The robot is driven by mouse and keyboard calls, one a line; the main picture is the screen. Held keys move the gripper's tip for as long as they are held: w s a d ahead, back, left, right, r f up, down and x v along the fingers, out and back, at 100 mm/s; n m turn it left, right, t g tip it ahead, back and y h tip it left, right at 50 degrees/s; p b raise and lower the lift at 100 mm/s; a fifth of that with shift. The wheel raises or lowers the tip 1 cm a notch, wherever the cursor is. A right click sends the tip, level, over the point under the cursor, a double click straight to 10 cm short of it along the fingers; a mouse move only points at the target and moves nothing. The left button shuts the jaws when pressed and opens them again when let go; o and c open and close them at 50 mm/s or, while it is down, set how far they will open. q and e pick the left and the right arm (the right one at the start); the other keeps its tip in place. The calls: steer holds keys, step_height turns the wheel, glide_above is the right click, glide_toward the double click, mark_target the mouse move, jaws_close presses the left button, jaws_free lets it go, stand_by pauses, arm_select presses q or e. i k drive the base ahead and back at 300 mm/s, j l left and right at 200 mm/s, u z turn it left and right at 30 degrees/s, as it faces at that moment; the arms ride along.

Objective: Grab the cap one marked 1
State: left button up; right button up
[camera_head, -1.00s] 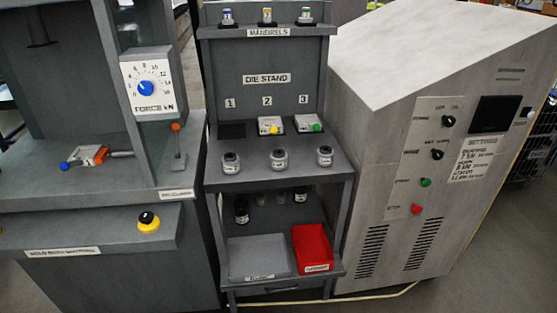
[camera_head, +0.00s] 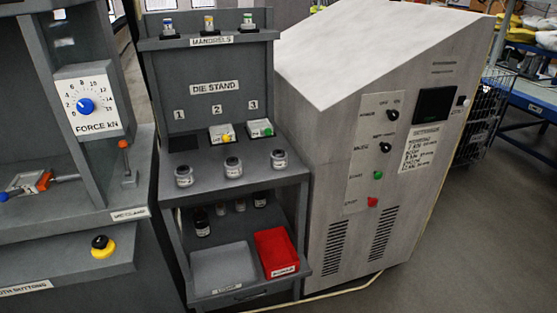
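The back panel of the die stand (camera_head: 214,104) has the numbers 1, 2 and 3. A dark empty-looking slot (camera_head: 183,143) lies below the 1. Blocks with a yellow knob (camera_head: 223,134) and a green knob (camera_head: 261,128) sit below 2 and 3. Neither gripper is in view.
Several dark-capped bottles (camera_head: 201,222) stand on the lower shelf, behind a grey tray (camera_head: 222,270) and a red bin (camera_head: 276,250). A press (camera_head: 92,105) is at left, a control cabinet (camera_head: 375,170) at right. Open floor (camera_head: 470,240) lies right of the cabinet.

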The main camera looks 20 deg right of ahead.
mark_target(232, 172)
steer(key=i+l, duration=0.1)
steer(key=l, duration=0.35)
steer(key=i+l, duration=0.15)
steer(key=l, duration=0.3)
steer(key=i+l, duration=0.1)
steer(key=l, duration=0.35)
steer(key=i+l+u, duration=0.1)
steer(key=l, duration=0.35)
steer(key=i+l, duration=0.1)
steer(key=l, duration=0.35)
steer(key=i+l, duration=0.1)
steer(key=l, duration=0.35)
